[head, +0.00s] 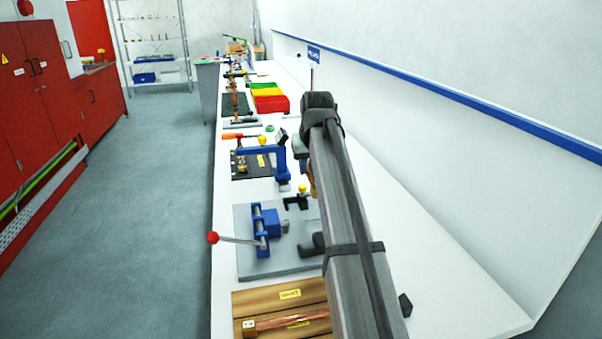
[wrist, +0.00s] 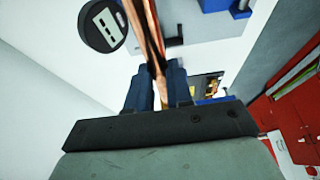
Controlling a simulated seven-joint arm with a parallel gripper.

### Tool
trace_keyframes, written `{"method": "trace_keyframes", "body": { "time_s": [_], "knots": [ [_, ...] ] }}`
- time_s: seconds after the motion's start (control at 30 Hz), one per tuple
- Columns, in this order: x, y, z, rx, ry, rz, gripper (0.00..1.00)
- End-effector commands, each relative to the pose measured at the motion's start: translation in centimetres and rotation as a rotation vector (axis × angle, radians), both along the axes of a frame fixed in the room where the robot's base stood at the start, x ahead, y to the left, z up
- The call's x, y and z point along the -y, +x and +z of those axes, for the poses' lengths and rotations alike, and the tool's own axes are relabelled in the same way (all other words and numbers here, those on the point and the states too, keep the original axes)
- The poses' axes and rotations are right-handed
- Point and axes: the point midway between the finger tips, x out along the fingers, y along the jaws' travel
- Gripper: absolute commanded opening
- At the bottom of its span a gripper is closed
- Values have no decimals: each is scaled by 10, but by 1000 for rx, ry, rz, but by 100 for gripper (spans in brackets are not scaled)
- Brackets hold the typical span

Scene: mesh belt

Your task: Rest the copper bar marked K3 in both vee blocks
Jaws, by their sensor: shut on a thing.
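In the wrist view, my gripper (wrist: 158,84) has its two blue fingers closed around a copper bar (wrist: 146,30). The bar runs up between them to the top edge of the picture. No K3 mark is readable on it. In the head view my arm covers most of the gripper, and only a sliver of copper (head: 312,184) shows beside it. Two dark supports, one (head: 297,201) near a yellow knob and one (head: 312,246) nearer, sit by the grey plate; I cannot tell whether they are the vee blocks. The bar's contact with them is hidden.
A wooden rack (head: 248,302) at the front holds another copper bar (head: 285,320) with yellow tags. A blue clamp (head: 265,228) with a red-ball lever (head: 213,238) stands on a grey plate (head: 258,264). A blue press (head: 278,158) stands behind. The bench's right side is mostly clear.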

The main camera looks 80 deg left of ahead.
Motion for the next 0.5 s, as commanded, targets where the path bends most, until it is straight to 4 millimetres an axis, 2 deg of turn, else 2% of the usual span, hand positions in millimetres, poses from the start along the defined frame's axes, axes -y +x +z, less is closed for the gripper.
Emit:
{"method": "trace_keyframes", "body": {
  "time_s": [0.17, 0.27, 0.4, 0.5],
  "knots": [
    [13, 57, -5, 1, 0, -61, 0],
    [32, 90, -13, 0, 0, -99, 0],
    [72, 126, -29, 0, 0, -146, 0],
    [103, 145, -41, 0, 0, -177, 0]
  ]
}}
